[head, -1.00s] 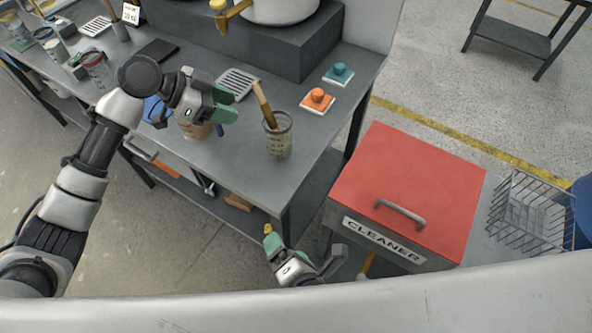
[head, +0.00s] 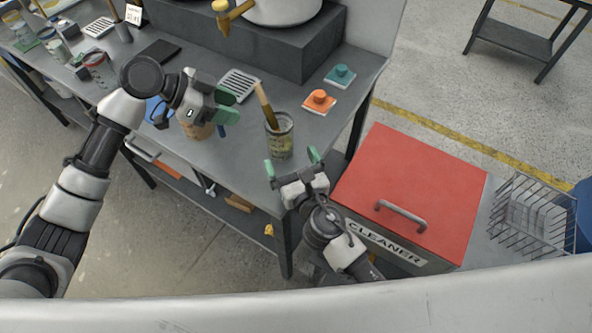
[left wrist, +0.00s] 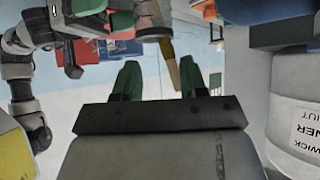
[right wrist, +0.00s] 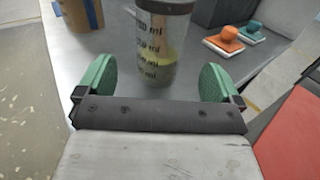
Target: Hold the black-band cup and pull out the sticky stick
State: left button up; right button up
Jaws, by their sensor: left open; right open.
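The black-band cup (head: 281,143) is a clear measuring cup with a dark rim, upright near the table's front right edge. The sticky stick (head: 265,103) leans out of its top toward the upper left. My right gripper (head: 292,162) is open just in front of the cup. In the right wrist view the cup (right wrist: 162,42) stands beyond and between the open fingers, apart from both. My left gripper (head: 228,104) is open and empty, left of the stick. In the left wrist view the stick (left wrist: 172,66) shows beyond and between its fingers.
An orange-knobbed block (head: 319,101) and a teal-knobbed block (head: 340,76) lie right of the cup. A slotted grey tray (head: 239,84) lies behind. An amber jar (head: 197,130) stands below my left gripper. The red-lidded cleaner box (head: 408,185) is right of my right arm.

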aim_at(279, 137)
jog(key=x, duration=0.7)
jog(key=shift+w+a+f, duration=0.1)
jog(key=shift+w, duration=0.2)
